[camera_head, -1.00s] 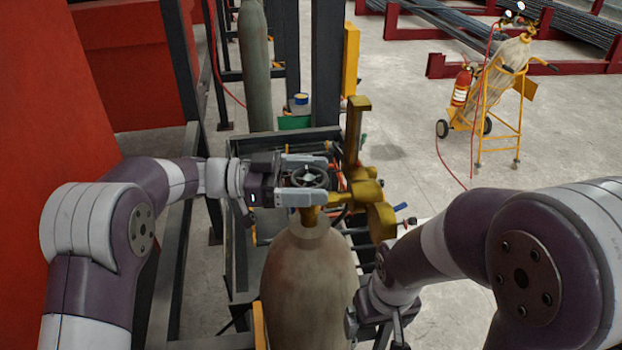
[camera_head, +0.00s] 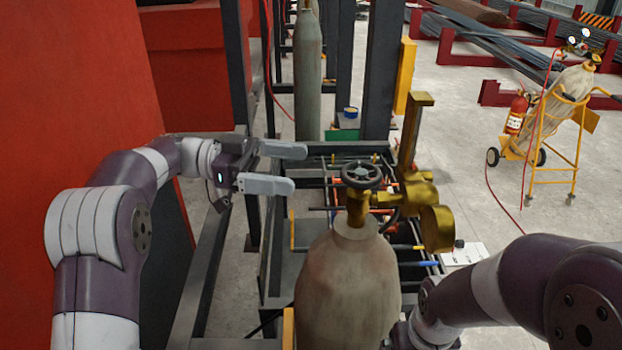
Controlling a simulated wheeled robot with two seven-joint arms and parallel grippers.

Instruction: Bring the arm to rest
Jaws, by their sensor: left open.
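My left gripper (camera_head: 283,168) is open and empty. Its two grey fingers point right, a short way left of the dark handwheel (camera_head: 362,175) and apart from it. The handwheel sits on the brass valve (camera_head: 358,205) on top of a worn, pale gas cylinder (camera_head: 348,285), which stands upright. A brass regulator (camera_head: 431,215) is fixed at the right of the valve. My right arm (camera_head: 530,290) comes in at the lower right, beside the cylinder. Its gripper is not visible.
A dark metal cart (camera_head: 290,270) with tools surrounds the cylinder. A red wall (camera_head: 75,100) stands close on the left. A grey-green cylinder (camera_head: 308,75) and dark posts stand behind. A yellow trolley (camera_head: 555,120) stands at the right.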

